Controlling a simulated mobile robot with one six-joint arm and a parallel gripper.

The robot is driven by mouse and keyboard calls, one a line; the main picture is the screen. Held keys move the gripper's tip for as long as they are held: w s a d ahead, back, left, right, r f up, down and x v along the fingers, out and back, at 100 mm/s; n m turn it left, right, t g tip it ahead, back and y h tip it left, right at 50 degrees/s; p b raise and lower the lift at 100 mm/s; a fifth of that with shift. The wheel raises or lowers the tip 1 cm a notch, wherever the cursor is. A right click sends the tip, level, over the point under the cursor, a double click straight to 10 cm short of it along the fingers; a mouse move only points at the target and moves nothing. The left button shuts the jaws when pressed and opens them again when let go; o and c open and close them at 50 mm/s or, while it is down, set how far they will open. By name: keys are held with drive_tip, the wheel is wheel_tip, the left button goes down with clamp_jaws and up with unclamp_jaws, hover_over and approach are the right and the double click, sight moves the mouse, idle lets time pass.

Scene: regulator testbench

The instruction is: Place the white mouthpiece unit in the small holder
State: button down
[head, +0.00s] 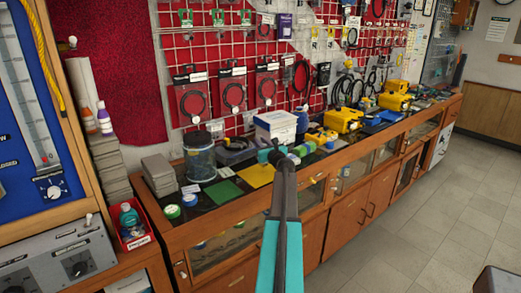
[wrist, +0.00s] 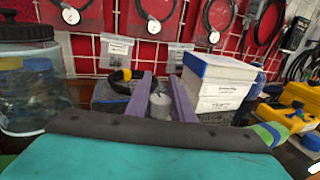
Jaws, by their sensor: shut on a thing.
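My gripper (wrist: 161,92) shows in the wrist view as two purple fingers pointing at the red wall panel. A small whitish, rounded piece, which looks like the white mouthpiece unit (wrist: 160,106), sits between the fingers, and they are shut on it. Its lower part is hidden by the dark edge of my wrist. In the head view my arm reaches over the counter, and the fingertips and the held piece are too small or hidden to make out. I cannot tell which thing is the small holder.
A clear jar with a dark lid (head: 199,158) stands left of my arm. A white box stack (head: 276,125) stands close behind it. Green (head: 224,192) and yellow (head: 256,175) mats lie on the counter. Yellow cases (head: 343,121) stand right. Open floor lies right.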

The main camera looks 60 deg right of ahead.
drive_tip(key=shift+d+f, duration=0.15)
drive_tip(key=shift+f, duration=1.55)
drive_tip(key=shift+f, duration=0.2)
drive_tip(key=c, duration=1.5)
unclamp_jaws()
drive_tip(key=shift+c, duration=0.2)
drive_tip(key=shift+r+p, duration=0.2)
drive_tip(key=shift+p, duration=0.1)
drive_tip(key=shift+v, duration=0.85)
drive_tip(key=b+v, duration=0.2)
drive_tip(key=v, duration=0.8)
drive_tip(key=shift+s+f, duration=0.1)
